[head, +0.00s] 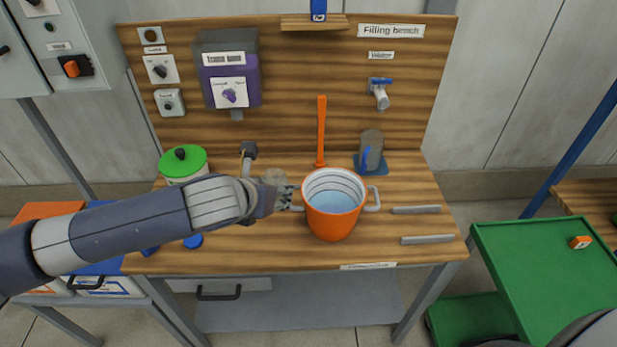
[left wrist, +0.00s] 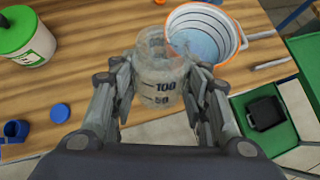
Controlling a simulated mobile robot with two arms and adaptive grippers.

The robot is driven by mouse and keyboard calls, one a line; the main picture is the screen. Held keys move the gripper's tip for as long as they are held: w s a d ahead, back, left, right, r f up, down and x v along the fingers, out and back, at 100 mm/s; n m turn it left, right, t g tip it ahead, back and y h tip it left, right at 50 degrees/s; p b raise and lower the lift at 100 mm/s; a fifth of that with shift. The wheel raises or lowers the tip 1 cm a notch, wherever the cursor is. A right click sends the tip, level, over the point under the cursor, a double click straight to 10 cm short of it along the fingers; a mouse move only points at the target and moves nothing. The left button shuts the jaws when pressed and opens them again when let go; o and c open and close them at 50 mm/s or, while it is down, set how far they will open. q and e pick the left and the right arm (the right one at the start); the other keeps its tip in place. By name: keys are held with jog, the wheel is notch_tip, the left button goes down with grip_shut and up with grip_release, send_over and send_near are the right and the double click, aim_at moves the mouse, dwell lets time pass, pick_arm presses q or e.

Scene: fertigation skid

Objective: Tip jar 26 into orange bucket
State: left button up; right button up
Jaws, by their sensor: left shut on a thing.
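My left gripper (head: 288,196) reaches in from the left, beside the left rim of the orange bucket (head: 334,222). In the left wrist view, my left gripper (left wrist: 160,88) is shut on a clear jar (left wrist: 160,72) with the marks 100 and 50. The jar's mouth end is close to the rim of the bucket (left wrist: 232,22). In the head view the jar (head: 275,177) is partly hidden by the gripper; I cannot tell its tilt or contents. The bucket stands upright on the bench with pale blue liquid inside. No number 26 is readable. My right gripper is not in view.
On the wooden bench (head: 400,255) are a green-lidded pot (head: 184,161), an orange upright stick (head: 321,130), a grey jug-like container (head: 371,150) on a blue mat, and two grey bars (head: 427,239). A green cart (head: 545,255) stands at the right.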

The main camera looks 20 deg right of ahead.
pick_arm(q)
jog(key=s+d+m+t+h+b, duration=0.1)
jog(key=s+d+h+b, duration=0.2)
jog(key=b, duration=0.6)
jog(key=d, duration=0.2)
jog(key=shift+s+d+r+m+t+h+b, duration=0.15)
jog(key=shift+d+r+m+t+h+b, duration=0.15)
jog(key=shift+d+r+m, duration=0.1)
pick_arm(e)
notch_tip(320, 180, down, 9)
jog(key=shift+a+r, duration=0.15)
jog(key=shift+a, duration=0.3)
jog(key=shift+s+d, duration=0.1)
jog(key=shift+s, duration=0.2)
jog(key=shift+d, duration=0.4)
